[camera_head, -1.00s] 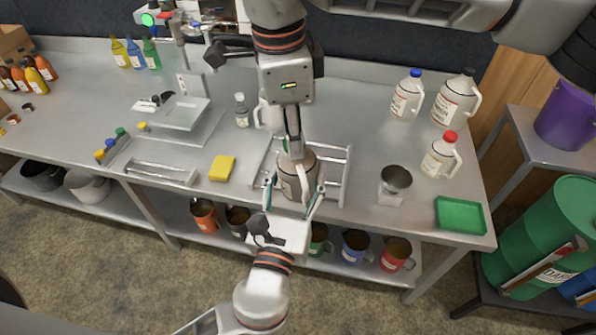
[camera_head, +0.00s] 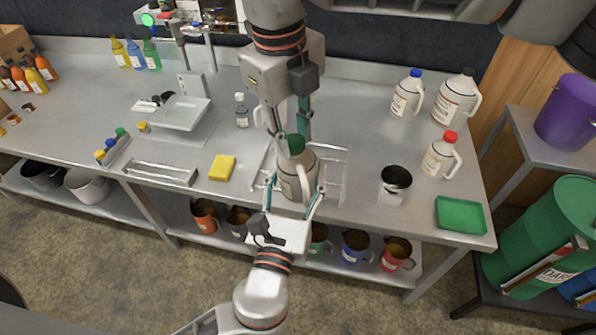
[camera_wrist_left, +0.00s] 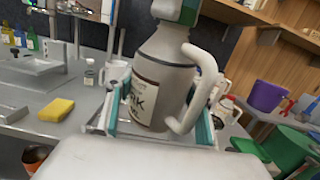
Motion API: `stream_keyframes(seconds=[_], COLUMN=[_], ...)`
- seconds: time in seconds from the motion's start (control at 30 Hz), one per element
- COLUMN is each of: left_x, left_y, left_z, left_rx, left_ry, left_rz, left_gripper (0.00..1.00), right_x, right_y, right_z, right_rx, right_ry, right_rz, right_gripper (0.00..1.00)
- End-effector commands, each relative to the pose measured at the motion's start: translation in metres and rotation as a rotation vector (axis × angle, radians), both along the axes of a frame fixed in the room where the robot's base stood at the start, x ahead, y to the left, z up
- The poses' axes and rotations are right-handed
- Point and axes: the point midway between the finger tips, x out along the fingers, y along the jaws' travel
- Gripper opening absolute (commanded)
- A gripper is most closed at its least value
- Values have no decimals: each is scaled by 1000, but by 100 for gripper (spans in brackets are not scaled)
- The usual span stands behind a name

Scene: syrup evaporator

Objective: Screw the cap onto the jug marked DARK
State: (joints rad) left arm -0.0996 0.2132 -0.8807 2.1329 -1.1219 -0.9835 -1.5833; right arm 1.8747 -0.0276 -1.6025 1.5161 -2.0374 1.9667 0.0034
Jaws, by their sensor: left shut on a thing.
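The jug (camera_head: 293,183) is cream-coloured with a pale handle on its right. It stands upright near the table's front edge; the wrist view shows the jug (camera_wrist_left: 160,83) with a label whose end reads "RK". My left gripper (camera_head: 290,205) is shut on the jug's body, with a teal finger on each side. The green cap (camera_head: 293,143) is at the top of the jug's neck. My right gripper (camera_head: 290,138) points down from above, its fingers beside the cap. Whether they press on it is unclear, and so is how far the cap is seated.
A wire-like metal frame (camera_head: 335,172) surrounds the jug's place. A yellow sponge (camera_head: 222,168) and a small bottle (camera_head: 241,110) are to the left.

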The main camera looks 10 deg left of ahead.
Motion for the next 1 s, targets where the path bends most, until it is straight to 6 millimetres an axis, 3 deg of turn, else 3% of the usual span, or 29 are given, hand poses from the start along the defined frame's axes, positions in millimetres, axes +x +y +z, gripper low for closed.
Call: stream_keyframes(seconds=[0.03, 0.07, 0.1, 0.53, 1.0], left_x=[0, 0, 0, 0, 0], left_y=[0, 0, 0, 0, 0], left_z=[2, 2, 2, 2, 2], left_rx=[-1, -1, -1, -1, -1], left_ry=[-4, -4, -4, -4, -4], left_rz=[0, 0, 0, 0, 0], left_gripper=[0, 0, 0, 0, 0], right_x=[0, 0, 0, 0, -8], right_y=[0, 0, 0, 1, 7], right_z=[0, 0, 0, 9, 95], right_rx=[1, 1, 1, 0, 1], right_ry=[-1, -1, -1, -3, -3], right_rz=[1, 1, 1, 3, 2], right_gripper=[35, 43, 45, 45, 45])
